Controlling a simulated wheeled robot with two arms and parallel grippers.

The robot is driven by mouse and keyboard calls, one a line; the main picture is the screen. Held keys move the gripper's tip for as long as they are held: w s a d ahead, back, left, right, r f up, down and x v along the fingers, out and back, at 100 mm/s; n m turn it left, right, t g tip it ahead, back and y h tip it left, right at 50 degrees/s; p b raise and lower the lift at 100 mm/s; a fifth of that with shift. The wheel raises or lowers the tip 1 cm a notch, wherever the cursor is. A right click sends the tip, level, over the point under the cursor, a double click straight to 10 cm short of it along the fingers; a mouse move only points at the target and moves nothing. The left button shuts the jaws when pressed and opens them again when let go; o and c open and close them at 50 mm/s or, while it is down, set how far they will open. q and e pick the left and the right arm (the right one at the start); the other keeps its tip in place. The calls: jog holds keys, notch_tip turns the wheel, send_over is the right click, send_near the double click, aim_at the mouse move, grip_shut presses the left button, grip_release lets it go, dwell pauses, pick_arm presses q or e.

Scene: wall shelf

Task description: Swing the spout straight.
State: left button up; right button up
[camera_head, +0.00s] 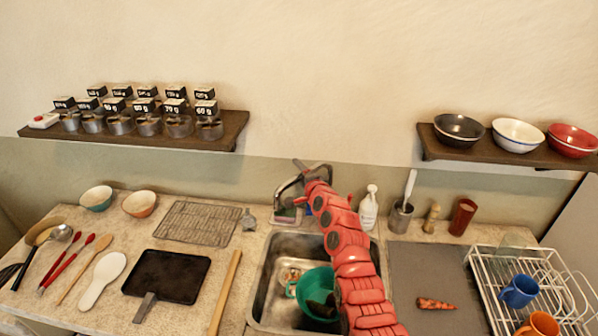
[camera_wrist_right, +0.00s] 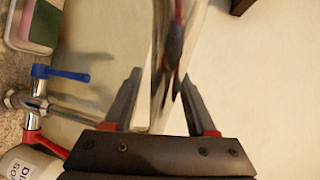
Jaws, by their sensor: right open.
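The metal spout (camera_head: 285,188) rises over the back of the sink and reaches out to the left of my right arm. My red right arm comes up from the bottom, and its gripper (camera_head: 312,171) is at the spout, hiding part of the tap. In the right wrist view, the shiny spout (camera_wrist_right: 160,35) runs between the two dark fingers of the open right gripper (camera_wrist_right: 162,75). Contact cannot be told. The tap's blue handle (camera_wrist_right: 62,75) and red handle (camera_wrist_right: 45,144) show at the left there. My left gripper is not in view.
The sink (camera_head: 262,277) holds a green colander (camera_head: 312,284). A white soap bottle (camera_head: 369,209) stands close right of my arm, with a steel utensil cup (camera_head: 400,218) beyond it. A cooling rack (camera_head: 199,222) lies left of the sink, a dish rack (camera_head: 490,290) far right.

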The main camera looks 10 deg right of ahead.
grip_shut()
dwell(1.4)
